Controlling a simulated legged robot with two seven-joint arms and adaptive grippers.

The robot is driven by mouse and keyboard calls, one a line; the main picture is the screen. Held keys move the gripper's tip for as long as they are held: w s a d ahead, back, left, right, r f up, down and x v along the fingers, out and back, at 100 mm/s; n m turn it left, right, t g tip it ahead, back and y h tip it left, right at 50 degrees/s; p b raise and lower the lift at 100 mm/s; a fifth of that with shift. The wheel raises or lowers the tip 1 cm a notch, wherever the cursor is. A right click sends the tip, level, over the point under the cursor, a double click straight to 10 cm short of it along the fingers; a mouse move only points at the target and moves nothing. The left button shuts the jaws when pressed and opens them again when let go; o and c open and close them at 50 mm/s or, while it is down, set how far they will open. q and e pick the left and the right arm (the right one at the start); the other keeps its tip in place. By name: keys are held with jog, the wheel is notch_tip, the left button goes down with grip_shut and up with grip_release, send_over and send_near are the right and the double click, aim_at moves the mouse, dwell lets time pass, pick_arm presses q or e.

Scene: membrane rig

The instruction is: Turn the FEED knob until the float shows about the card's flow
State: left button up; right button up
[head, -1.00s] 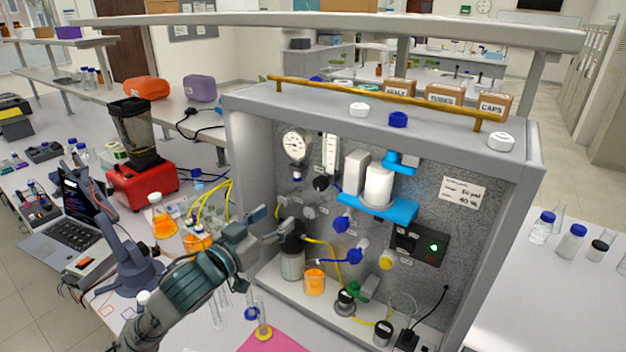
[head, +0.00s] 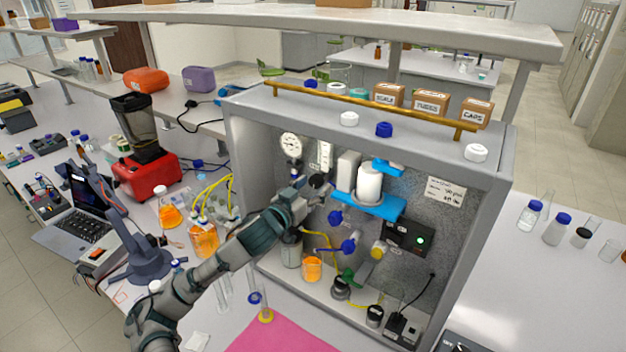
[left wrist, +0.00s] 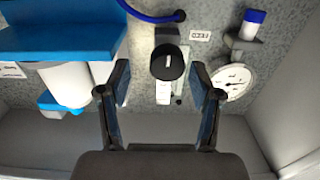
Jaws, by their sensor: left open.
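The FEED knob (left wrist: 168,60) is round and black with a white mark, and shows in the left wrist view between my open fingers. A small label (left wrist: 200,35) sits beside it, upside down. My left gripper (left wrist: 160,72) is open with one finger on each side of the knob; I cannot tell whether they touch it. In the head view my left gripper (head: 314,186) is at the rig's back panel and partly covers the knob. The flow tube (head: 325,154) stands just above; its float is too small to read. The card (head: 445,191) is at the panel's right, its writing blurred.
The dial gauge (head: 290,145) is left of the flow tube. A blue bracket (head: 368,207) with white cylinders is close on the right. The rig's side walls and roof enclose the panel.

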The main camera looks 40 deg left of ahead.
aim_at(311, 185)
pick_arm(q)
jog(key=shift+w+a+f, duration=0.25)
jog(key=shift+w+a, duration=0.25)
jog(key=shift+a, duration=0.05)
jog(key=shift+w+a+f, duration=0.2)
jog(key=shift+w+a, duration=0.25)
jog(key=shift+a, duration=0.1)
jog(key=shift+a+f, duration=0.1)
jog(key=shift+a, duration=0.15)
jog(key=c, duration=0.4)
jog(key=shift+d, duration=0.25)
jog(key=c, duration=0.3)
jog(key=shift+s+d+r, duration=0.1)
jog(key=shift+d+r, duration=0.25)
jog(key=shift+d, duration=0.15)
jog(key=c, duration=0.4)
jog(key=shift+d+r, duration=0.1)
jog(key=shift+d, duration=0.25)
jog(key=shift+c, duration=0.2)
jog(key=shift+a, duration=0.45)
jog(key=shift+d, duration=0.15)
